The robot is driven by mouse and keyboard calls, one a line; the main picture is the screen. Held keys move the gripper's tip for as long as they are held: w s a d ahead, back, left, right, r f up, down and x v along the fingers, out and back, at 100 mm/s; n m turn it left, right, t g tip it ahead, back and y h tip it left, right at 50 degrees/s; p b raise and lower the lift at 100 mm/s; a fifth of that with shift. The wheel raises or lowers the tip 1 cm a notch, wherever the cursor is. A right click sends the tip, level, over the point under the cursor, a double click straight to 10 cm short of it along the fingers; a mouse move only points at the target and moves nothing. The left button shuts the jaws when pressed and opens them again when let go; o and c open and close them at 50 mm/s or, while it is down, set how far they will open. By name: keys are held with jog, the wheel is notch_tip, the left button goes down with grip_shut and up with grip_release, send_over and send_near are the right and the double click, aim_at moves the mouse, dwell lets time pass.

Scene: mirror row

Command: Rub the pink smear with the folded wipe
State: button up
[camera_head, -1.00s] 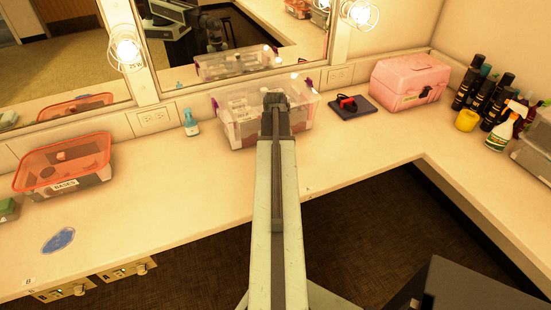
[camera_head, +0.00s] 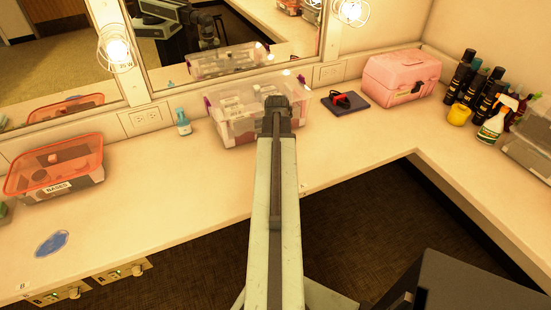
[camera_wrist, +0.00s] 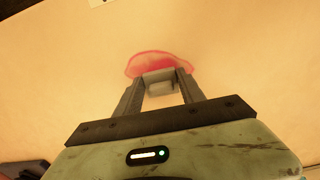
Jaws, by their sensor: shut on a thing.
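In the wrist view my gripper (camera_wrist: 160,80) is shut on the folded wipe (camera_wrist: 158,88), a small pale block between the two fingers. The pink smear (camera_wrist: 160,62) is a reddish-pink oval on the cream counter, just beyond the fingertips. The wipe overlaps its near edge in the picture; whether it touches the counter I cannot tell. In the head view my arm reaches out over the counter and hides the smear, the wipe and my fingers.
A clear bin (camera_head: 232,122) stands at the back by my arm's end. A blue patch (camera_head: 52,243) and an orange-lidded box (camera_head: 50,172) are at left. A small bottle (camera_head: 183,122), a pink case (camera_head: 402,76) and a spray bottle (camera_head: 492,125) also stand there. The counter (camera_head: 150,190) left of my arm is clear.

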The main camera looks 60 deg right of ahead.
jog(key=shift+s+a, duration=0.45)
jog(key=shift+s, duration=0.15)
jog(key=shift+s+a, duration=0.4)
jog(key=shift+s, duration=0.2)
jog(key=shift+s+d, duration=0.45)
jog(key=shift+d, duration=0.2)
jog(key=shift+w+d+f, duration=0.1)
jog(key=shift+w+d, duration=0.6)
jog(key=shift+w, duration=0.25)
jog(key=shift+w+d+r, duration=0.1)
jog(key=shift+w+d, duration=0.6)
jog(key=shift+w, duration=0.2)
jog(key=shift+w+d+f, duration=0.1)
jog(key=shift+w+d, duration=0.6)
jog(key=shift+w, duration=0.25)
jog(key=shift+w+r+p, duration=0.1)
jog(key=shift+r+p, duration=0.4)
jog(key=shift+r, duration=0.05)
notch_tip(320, 180, up, 5)
jog(key=p, duration=0.4)
jog(key=shift+p, duration=0.4)
